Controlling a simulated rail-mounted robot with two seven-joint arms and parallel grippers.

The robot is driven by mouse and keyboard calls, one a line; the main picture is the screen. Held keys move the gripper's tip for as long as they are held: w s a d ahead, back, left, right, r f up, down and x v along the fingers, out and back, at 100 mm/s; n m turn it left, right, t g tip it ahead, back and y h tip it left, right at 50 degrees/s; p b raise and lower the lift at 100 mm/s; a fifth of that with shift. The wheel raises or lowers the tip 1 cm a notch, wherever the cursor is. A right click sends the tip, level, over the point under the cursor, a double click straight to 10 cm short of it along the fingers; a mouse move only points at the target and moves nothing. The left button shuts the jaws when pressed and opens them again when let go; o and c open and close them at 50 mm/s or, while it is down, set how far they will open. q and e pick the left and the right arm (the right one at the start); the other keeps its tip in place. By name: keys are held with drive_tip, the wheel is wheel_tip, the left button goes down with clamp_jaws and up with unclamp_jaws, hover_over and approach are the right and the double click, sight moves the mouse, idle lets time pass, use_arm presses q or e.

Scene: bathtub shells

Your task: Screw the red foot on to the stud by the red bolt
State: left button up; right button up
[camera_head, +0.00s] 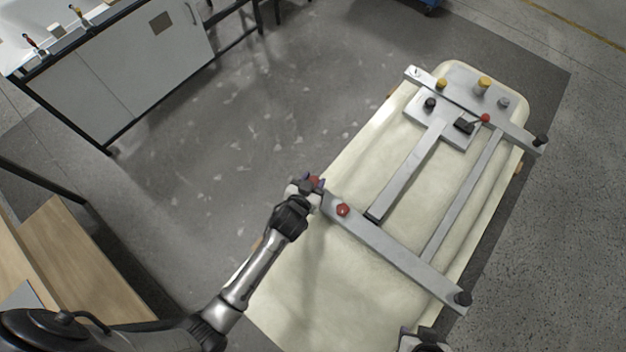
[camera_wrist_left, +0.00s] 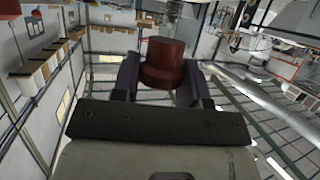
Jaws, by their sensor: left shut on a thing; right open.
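My left gripper (camera_head: 308,187) is at the near-left end of the near crossbar (camera_head: 385,247). It is shut on the red foot (camera_head: 314,181), which shows as a dark red cylinder between the fingers in the left wrist view (camera_wrist_left: 163,65). The red bolt (camera_head: 343,209) sits on the crossbar just right of the gripper. In the wrist view a grey metal part (camera_wrist_left: 188,12) shows above the foot; I cannot tell whether they touch or whether it is the stud. My right gripper (camera_head: 424,342) is open at the bottom edge, partly cut off.
The cream upturned tub shell (camera_head: 300,290) lies under the metal frame. Black feet (camera_head: 463,298) (camera_head: 541,139) cap the right crossbar ends. A workbench (camera_head: 130,75) stands at left; the floor between is clear.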

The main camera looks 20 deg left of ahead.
idle(0.8)
use_arm(q)
drive_tip(key=shift+f, duration=0.75)
drive_tip(key=shift+f+b, duration=0.6)
drive_tip(key=shift+b, duration=0.05)
drive_tip(key=o, duration=1)
drive_tip(key=shift+s, duration=0.15)
drive_tip(key=p+v, duration=0.1)
drive_tip(key=v, duration=1.2)
drive_tip(key=shift+s+r, duration=0.2)
drive_tip(key=shift+c, duration=0.2)
